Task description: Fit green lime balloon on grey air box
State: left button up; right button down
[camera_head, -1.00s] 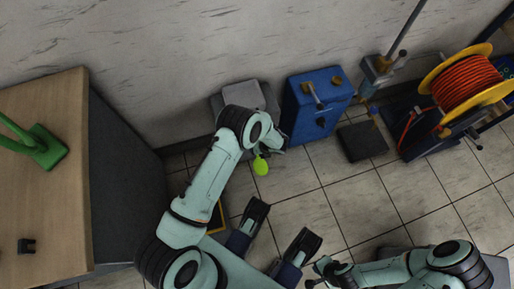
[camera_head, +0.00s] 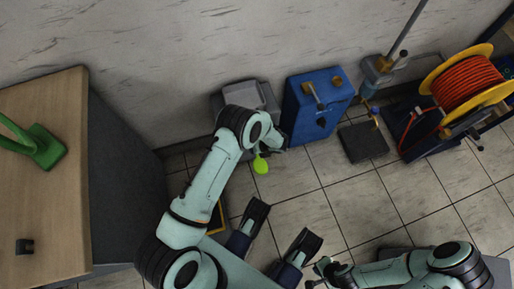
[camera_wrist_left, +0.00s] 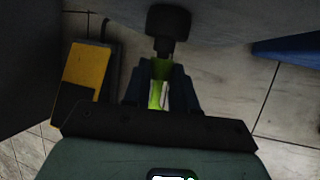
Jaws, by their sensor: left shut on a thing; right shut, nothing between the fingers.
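The lime green balloon (camera_head: 261,166) hangs at the end of my left arm in the head view, in front of the grey air box (camera_head: 252,95), which my arm partly hides. My left gripper (camera_wrist_left: 160,95) is shut on the balloon, which also shows between its fingers in the left wrist view (camera_wrist_left: 157,92). A dark nozzle (camera_wrist_left: 166,28) is just beyond the fingertips, close to the balloon's end. I cannot tell whether they touch. My right gripper (camera_head: 321,267) is shut and empty at the bottom of the head view, well away from the balloon.
A blue box (camera_head: 318,105) stands right of the air box. A dark plate (camera_head: 362,142) and an orange hose reel (camera_head: 466,85) are farther right. A wooden table (camera_head: 45,205) with a green stand (camera_head: 42,150) is at left. Tiled floor is free in the middle.

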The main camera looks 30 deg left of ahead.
pick_arm(q)
jog(key=shift+w+a+b, duration=0.25)
jog(key=shift+a+b, duration=0.05)
dwell(0.5)
jog(key=o, duration=0.9)
jog(key=shift+d+r, duration=0.1)
jog(key=p+v, duration=0.5)
jog(key=v, duration=0.3)
jog(key=shift+d+r, duration=0.2)
jog(key=shift+r, duration=0.2)
